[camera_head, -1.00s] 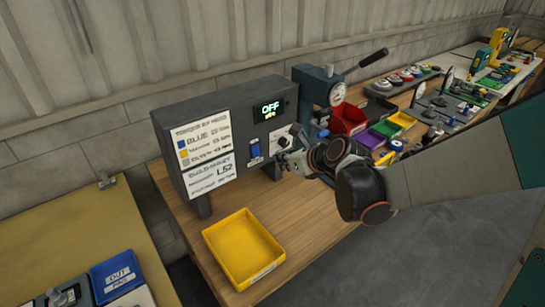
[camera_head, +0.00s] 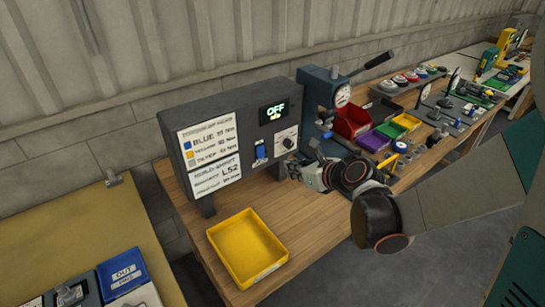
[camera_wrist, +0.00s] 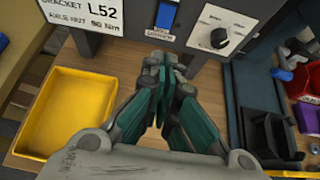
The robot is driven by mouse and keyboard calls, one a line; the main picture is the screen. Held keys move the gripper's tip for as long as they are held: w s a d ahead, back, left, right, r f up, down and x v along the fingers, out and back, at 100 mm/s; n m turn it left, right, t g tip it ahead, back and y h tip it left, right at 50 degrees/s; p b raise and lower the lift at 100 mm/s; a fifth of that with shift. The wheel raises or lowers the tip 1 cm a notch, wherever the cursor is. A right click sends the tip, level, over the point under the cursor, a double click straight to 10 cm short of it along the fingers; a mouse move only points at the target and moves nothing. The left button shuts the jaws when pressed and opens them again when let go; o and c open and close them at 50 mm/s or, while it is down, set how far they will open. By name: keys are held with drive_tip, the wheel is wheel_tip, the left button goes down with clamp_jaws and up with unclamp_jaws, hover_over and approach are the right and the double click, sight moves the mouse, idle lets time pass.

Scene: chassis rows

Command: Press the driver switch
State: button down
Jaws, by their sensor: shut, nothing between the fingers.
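The driver switch (camera_head: 261,152) is a blue rocker on the front of a dark grey control box (camera_head: 231,101). It also shows at the top of the wrist view (camera_wrist: 166,14), with a small label plate under it. My gripper (camera_head: 296,171) is shut and empty, in front of the box, to the right of and lower than the switch in the head view. In the wrist view its closed fingertips (camera_wrist: 166,61) point toward the panel below the switch. I cannot tell the exact gap, but no contact shows.
A knob (camera_head: 288,141) sits right of the switch. A yellow tray (camera_head: 247,250) stands on the wooden bench in front of the box. A press (camera_head: 328,98) and red, purple and green bins (camera_head: 352,121) stand to the right. Bare bench lies right of the tray.

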drive_tip(key=shift+s+d+f+t+y+p, duration=0.35)
drive_tip(key=shift+s+f+t, duration=0.15)
drive_tip(key=shift+f+t, duration=0.15)
drive_tip(key=shift+f, duration=0.1)
drive_tip(key=b, duration=0.3)
approach(261, 152)
drive_tip(key=shift+w+a+f, duration=0.5)
drive_tip(key=shift+w+f, duration=0.25)
drive_tip(key=shift+f, duration=0.2)
drive_tip(key=shift+w+a+f, duration=0.45)
drive_tip(key=shift+w+f, duration=0.3)
drive_tip(key=shift+f, duration=0.2)
drive_tip(key=shift+w+a+f, duration=0.5)
drive_tip(key=shift+w+f, duration=0.2)
drive_tip(key=shift+f, duration=0.25)
drive_tip(key=shift+w+a+f+b, duration=0.2)
drive_tip(key=shift+w+b, duration=0.1)
drive_tip(key=shift+b, duration=0.15)
drive_tip(key=shift+r, duration=0.25)
